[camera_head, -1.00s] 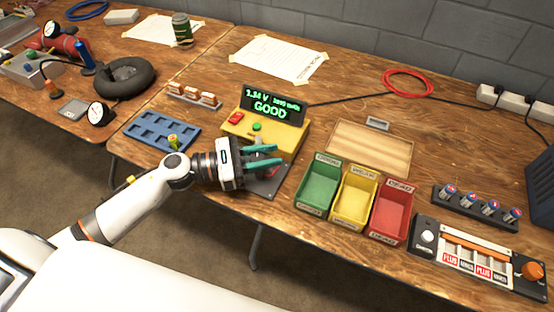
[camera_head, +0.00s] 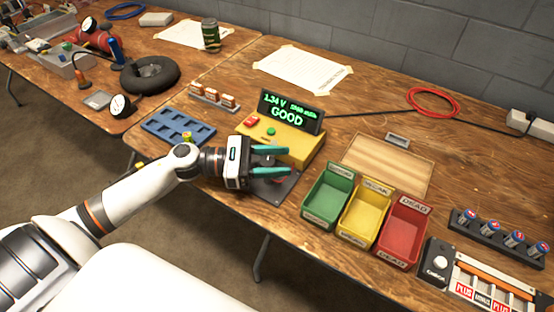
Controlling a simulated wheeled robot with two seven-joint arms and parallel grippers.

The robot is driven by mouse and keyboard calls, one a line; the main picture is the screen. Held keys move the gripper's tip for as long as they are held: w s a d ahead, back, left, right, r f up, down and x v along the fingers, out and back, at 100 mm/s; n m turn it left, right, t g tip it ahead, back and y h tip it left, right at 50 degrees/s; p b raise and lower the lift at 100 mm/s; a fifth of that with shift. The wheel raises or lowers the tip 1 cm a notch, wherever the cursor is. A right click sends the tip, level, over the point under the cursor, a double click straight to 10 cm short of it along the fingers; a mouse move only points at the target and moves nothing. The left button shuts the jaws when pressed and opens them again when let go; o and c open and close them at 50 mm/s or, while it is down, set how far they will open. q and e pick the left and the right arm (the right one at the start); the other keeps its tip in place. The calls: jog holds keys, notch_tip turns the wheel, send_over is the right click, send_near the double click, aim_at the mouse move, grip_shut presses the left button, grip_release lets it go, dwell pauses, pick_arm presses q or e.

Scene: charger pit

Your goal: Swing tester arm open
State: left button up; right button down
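The yellow tester (camera_head: 301,149) stands on the middle table. Its black display (camera_head: 290,112) reads 1.34 V and GOOD in green. A dark base plate (camera_head: 277,193) extends from its front. My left gripper (camera_head: 289,161) reaches in from the left, low over this plate and close in front of the yellow housing. Its two teal fingers point right and stand apart, with a gap between them. The tester arm and any cell in the tester are hidden or too small to make out around the fingers. My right gripper is out of view.
Right of the tester stand green (camera_head: 322,205), yellow (camera_head: 360,218) and red (camera_head: 399,232) bins. A wooden board (camera_head: 388,165) lies behind them. A blue tray (camera_head: 178,128) with a small cell (camera_head: 187,138) lies near my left wrist. A battery rack (camera_head: 500,240) is at far right.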

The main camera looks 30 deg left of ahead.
pick_arm(q)
jog(key=shift+o, duration=0.2)
jog(key=shift+s, duration=0.1)
jog(key=shift+s+a+f, duration=0.1)
jog(key=shift+s+a, duration=0.05)
jog(key=shift+a, duration=0.15)
jog(key=b+v, duration=0.1)
jog(key=v, duration=1)
jog(key=shift+a, duration=0.15)
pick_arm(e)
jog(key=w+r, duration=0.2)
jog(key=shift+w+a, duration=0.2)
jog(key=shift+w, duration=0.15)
pick_arm(q)
jog(key=shift+c, duration=0.3)
